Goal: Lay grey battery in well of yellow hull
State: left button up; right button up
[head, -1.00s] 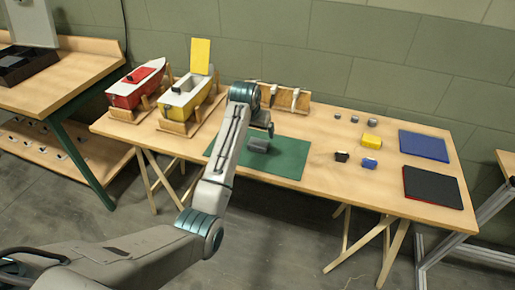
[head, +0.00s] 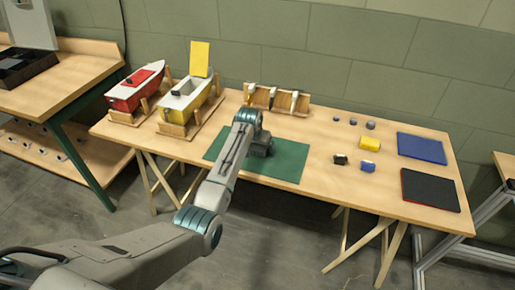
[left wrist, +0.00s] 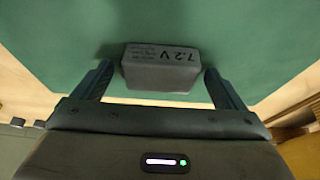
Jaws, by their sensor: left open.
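The grey battery (left wrist: 160,68), marked 7.2 V, lies on the green mat (left wrist: 240,30). In the left wrist view my left gripper (left wrist: 160,82) is open, with one finger at each end of the battery and a small gap visible at the ends. In the head view my left gripper (head: 258,150) is low over the green mat (head: 290,160) and hides most or all of the battery. The yellow hull (head: 184,98) stands on a wooden cradle at the back left, its yellow hatch raised; its well is open on top. My right gripper is not in view.
A red hull (head: 135,90) stands left of the yellow one. A wooden rack (head: 277,99) is behind the mat. To the right are a yellow block (head: 369,143), several small parts, a blue pad (head: 421,148) and a black pad (head: 430,190).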

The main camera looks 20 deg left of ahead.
pick_arm(q)
jog(key=c, duration=1.4)
jog(key=shift+r, duration=0.1)
